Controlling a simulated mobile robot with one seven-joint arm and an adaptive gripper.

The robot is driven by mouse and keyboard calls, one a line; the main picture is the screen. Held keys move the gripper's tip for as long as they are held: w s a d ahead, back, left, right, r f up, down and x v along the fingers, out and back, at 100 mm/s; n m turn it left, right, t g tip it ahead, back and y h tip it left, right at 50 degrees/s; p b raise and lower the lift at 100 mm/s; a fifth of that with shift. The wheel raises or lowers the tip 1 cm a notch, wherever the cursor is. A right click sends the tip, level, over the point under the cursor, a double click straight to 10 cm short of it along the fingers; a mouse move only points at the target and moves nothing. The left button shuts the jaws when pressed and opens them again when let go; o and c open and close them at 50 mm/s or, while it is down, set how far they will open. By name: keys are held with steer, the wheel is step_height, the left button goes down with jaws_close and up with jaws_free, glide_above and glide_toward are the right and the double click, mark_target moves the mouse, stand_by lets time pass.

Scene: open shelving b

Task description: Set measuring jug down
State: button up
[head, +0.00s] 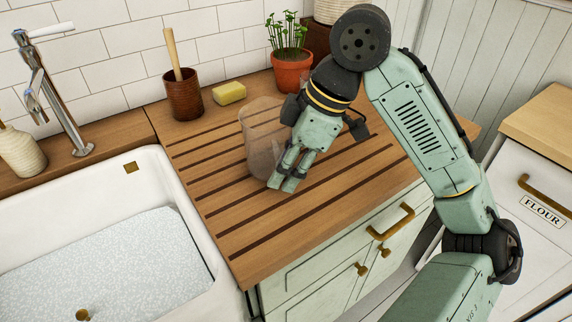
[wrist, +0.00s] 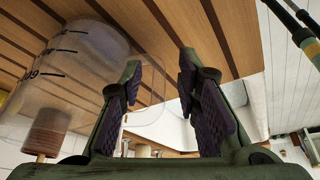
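The measuring jug (head: 260,135) is clear and see-through. It appears upright on the grooved wooden drainboard (head: 225,215), beside the sink. My gripper (head: 282,184) is right up against the jug's right side, pointing down toward the board. In the wrist view the jug (wrist: 75,65), with dark measuring marks, fills the left side. Its clear handle loop shows past the left finger, in the gap between the fingers. My gripper (wrist: 165,100) has its two dark-padded fingers well apart there. I cannot tell whether a finger touches the handle.
A brown pot with a wooden handle (head: 183,95), a yellow sponge (head: 229,93) and a potted plant (head: 291,70) stand along the back. The white sink (head: 190,235) is on the left. The front of the drainboard is clear.

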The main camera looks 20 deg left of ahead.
steer(key=shift+r, duration=0.3)
steer(key=v, duration=1.2)
steer(key=shift+b, duration=0.35)
steer(key=shift+d+f, duration=0.1)
steer(key=shift+f, duration=0.05)
